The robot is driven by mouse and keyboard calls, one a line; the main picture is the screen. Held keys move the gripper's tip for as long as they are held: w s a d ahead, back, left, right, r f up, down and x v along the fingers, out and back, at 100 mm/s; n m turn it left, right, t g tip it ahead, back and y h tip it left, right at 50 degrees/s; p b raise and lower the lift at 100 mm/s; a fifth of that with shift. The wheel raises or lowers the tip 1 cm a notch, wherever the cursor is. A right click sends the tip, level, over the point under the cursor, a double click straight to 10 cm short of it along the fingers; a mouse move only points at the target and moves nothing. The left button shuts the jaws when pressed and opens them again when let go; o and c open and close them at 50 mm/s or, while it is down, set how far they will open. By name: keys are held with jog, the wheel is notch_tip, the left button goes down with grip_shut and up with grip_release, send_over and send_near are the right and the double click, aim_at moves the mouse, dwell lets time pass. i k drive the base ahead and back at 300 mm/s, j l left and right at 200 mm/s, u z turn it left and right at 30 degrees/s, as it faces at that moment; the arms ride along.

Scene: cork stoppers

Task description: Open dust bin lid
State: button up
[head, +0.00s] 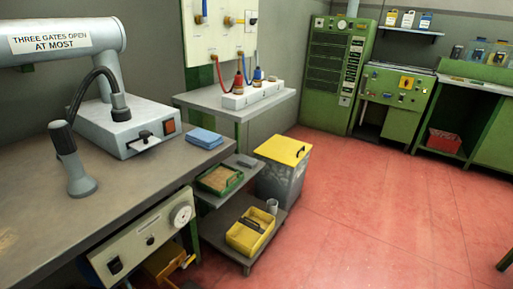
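The dust bin (280,183) is a grey, scuffed metal bin on the red floor, right of the low shelf unit. Its yellow lid (280,149) lies flat on top and looks closed. A small dark handle or latch (301,152) shows near the lid's right edge. The left lower part of the bin is partly hidden by the shelf. My gripper is not in view.
A grey workbench (130,195) fills the left. Low shelves with a yellow tray (250,231) and a green-rimmed tray (219,179) stand beside the bin. Green cabinets (338,72) line the back. The red floor (380,200) is clear to the bin's right.

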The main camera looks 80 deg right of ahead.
aim_at(286, 151)
jog(key=z, duration=2.7)
jog(key=i+l, duration=0.15)
jog(key=i, duration=0.35)
jog(key=i+l, duration=0.1)
jog(key=i, duration=0.4)
jog(key=i+l+u, duration=0.1)
jog(key=i, duration=0.4)
jog(key=i+l, duration=0.2)
jog(key=i, duration=0.3)
jog(key=i+l, duration=0.15)
jog(key=i, duration=0.4)
jog(key=u, duration=0.05)
